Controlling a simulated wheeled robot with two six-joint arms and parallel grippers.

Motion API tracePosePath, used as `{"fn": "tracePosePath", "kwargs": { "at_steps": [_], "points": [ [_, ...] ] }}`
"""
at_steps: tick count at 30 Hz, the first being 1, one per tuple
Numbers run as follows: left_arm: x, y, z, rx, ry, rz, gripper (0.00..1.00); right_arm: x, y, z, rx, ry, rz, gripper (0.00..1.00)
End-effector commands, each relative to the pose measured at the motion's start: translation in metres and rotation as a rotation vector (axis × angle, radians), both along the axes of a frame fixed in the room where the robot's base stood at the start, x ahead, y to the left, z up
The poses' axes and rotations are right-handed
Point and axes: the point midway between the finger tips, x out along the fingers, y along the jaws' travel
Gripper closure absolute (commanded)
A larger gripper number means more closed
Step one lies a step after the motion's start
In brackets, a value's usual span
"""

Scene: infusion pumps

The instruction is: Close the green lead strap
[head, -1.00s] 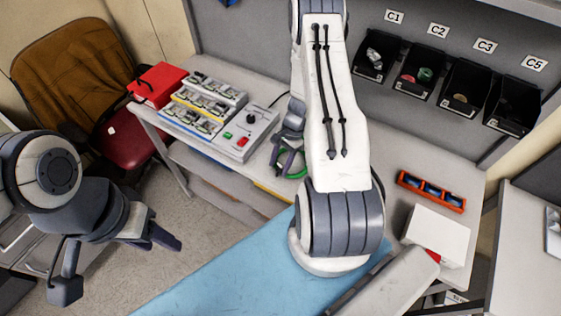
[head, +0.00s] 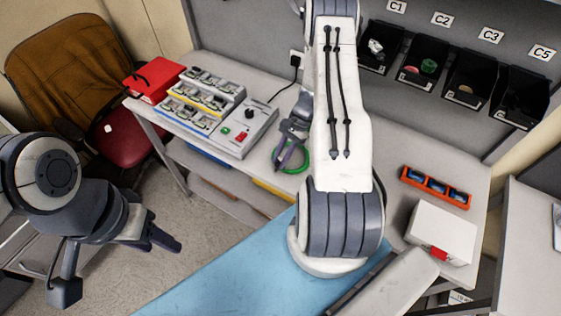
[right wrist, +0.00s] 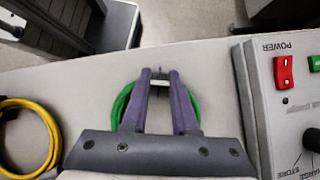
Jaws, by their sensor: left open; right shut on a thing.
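The green lead (head: 306,160) is a loop lying on the table by my right gripper (head: 281,160), right of the grey control box. In the right wrist view the green lead (right wrist: 119,106) curves out on both sides of the fingers. My right gripper (right wrist: 160,76) is shut there, with a small pale piece between its fingertips, seemingly the lead's strap. The fingers and palm hide much of the loop, so I cannot tell whether the strap is fastened. My left gripper (head: 113,268) is open and empty over the floor, away from the table.
The grey control box (head: 243,132) with red and green switches stands close to the loop. A yellow loop (right wrist: 55,137) lies on the other side of my right gripper. A red case (head: 154,82), orange tray (head: 436,187) and white box (head: 441,235) also stand here.

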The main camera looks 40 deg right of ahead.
Motion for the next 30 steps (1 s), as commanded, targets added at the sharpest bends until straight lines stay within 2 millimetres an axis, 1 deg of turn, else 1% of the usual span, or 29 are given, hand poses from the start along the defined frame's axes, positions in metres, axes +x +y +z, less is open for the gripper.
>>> {"fn": "tracePosePath", "kwargs": {
  "at_steps": [1, 3, 9, 13, 18, 21, 30],
  "points": [
    [0.0, 0.0, -0.015, 0.0, 0.0, 0.001, 0.5, 0.001, -0.003, -0.01, 0.036, 0.004, -0.003, 1.0],
    [0.0, 0.0, -0.026, 0.0, 0.0, 0.003, 0.5, 0.001, -0.005, -0.011, 0.088, 0.012, -0.002, 1.0],
    [0.0, 0.0, -0.052, 0.0, 0.001, 0.008, 0.5, 0.001, -0.009, -0.014, 0.229, 0.035, -0.002, 1.0],
    [0.0, 0.0, -0.066, 0.0, 0.001, 0.011, 0.5, 0.001, -0.011, -0.015, 0.302, 0.047, -0.001, 1.0],
    [0.0, 0.0, -0.077, 0.0, 0.001, 0.01, 0.5, 0.001, -0.012, -0.014, 0.367, 0.057, -0.001, 1.0],
    [0.0, 0.0, -0.08, 0.0, 0.001, 0.01, 0.5, 0.001, -0.012, -0.013, 0.39, 0.061, -0.001, 1.0],
    [0.0, 0.0, -0.081, 0.0, 0.001, 0.009, 0.5, 0.002, -0.012, -0.011, 0.407, 0.064, -0.001, 1.0]
  ]
}}
